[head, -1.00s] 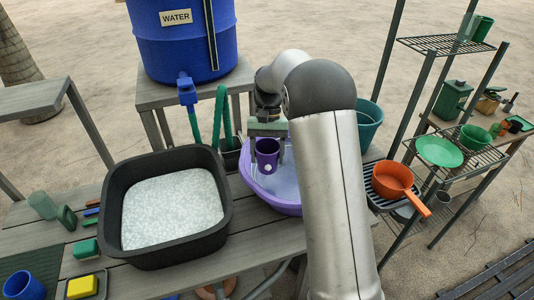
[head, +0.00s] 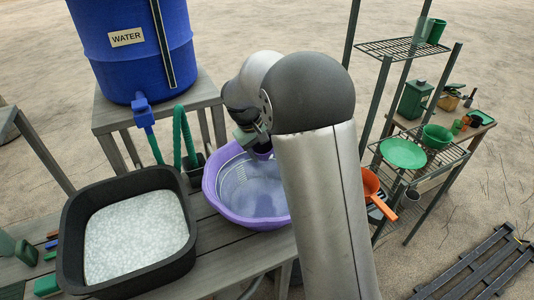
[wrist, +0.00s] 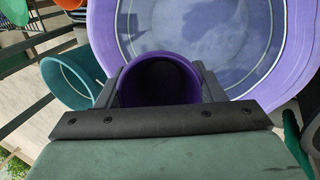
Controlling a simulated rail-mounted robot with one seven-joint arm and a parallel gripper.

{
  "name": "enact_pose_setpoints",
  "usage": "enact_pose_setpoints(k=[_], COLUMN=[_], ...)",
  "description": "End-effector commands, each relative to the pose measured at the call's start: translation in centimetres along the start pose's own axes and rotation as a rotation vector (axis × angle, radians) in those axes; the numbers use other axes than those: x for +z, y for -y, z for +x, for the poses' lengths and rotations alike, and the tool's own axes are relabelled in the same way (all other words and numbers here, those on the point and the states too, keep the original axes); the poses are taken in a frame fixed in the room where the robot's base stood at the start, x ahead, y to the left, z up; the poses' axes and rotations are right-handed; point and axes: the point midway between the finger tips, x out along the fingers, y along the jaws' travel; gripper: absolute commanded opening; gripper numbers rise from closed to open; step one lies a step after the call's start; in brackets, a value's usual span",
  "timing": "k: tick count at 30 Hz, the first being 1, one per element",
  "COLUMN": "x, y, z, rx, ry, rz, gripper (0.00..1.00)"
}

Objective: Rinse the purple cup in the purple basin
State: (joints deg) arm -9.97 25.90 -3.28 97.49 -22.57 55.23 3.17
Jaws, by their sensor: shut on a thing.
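The purple basin (head: 213,190) stands on the slatted table with clear water in it. In the wrist view the basin (wrist: 302,60) fills the upper right. My gripper (wrist: 160,78) is shut on the purple cup (wrist: 185,72), one finger on each side. I look into the cup's dark opening, and its outline overlaps the basin's rim. My arm hides the rest. I cannot tell its exact height above the rim.
A black tub (head: 75,235) of white granules stands left of the basin. The blue water barrel (head: 135,55) with its tap is behind. A teal bucket (wrist: 70,75) is beside the basin. An orange pan (head: 371,185) and a wire shelf (head: 400,48) are to the right.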

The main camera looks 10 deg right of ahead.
Motion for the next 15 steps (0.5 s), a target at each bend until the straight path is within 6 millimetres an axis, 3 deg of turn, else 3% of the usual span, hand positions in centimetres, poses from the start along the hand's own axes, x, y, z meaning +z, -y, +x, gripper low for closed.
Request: enact_pose_setpoints(k=[5,15], x=[-0.2,-0.2], y=[0.1,1.4], z=[0.2,3.7], rx=[0.018,0.016], ry=[-0.035,-0.034], rz=[-0.033,-0.030], gripper=[0.39,0.39])
